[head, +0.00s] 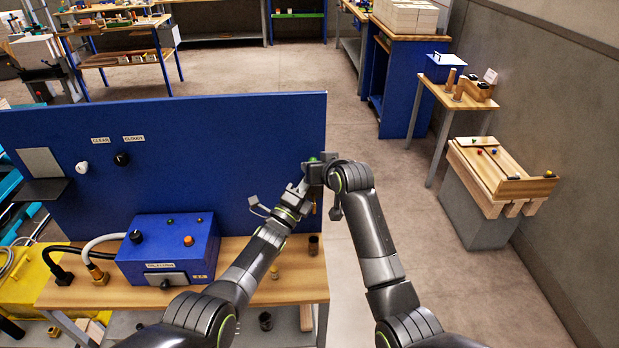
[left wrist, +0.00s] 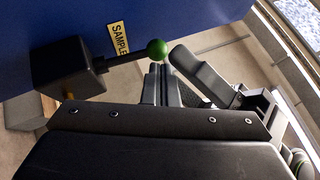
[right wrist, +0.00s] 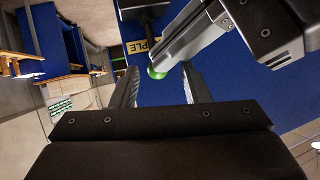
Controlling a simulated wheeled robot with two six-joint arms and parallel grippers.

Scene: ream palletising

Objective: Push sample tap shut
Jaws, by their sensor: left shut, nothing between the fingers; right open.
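The sample tap has a dark block body (left wrist: 68,70), a black lever and a green ball knob (left wrist: 157,51). It is fixed to the blue panel beside a yellow SAMPLE label (left wrist: 119,37). The knob also shows in the head view (head: 313,159) and the right wrist view (right wrist: 157,73). My left gripper (left wrist: 162,75) is shut and empty, its tips close to the knob; contact is unclear. My right gripper (right wrist: 160,84) is open, with the knob just beyond and between its fingertips. The arms partly hide the tap in the head view.
The blue panel (head: 220,140) stands behind a wooden bench (head: 110,290). A blue box (head: 170,245) with knobs and hoses sits on the bench. A dark cup (head: 314,245) stands near its right end. Floor to the right is clear up to a grey cabinet (head: 470,205).

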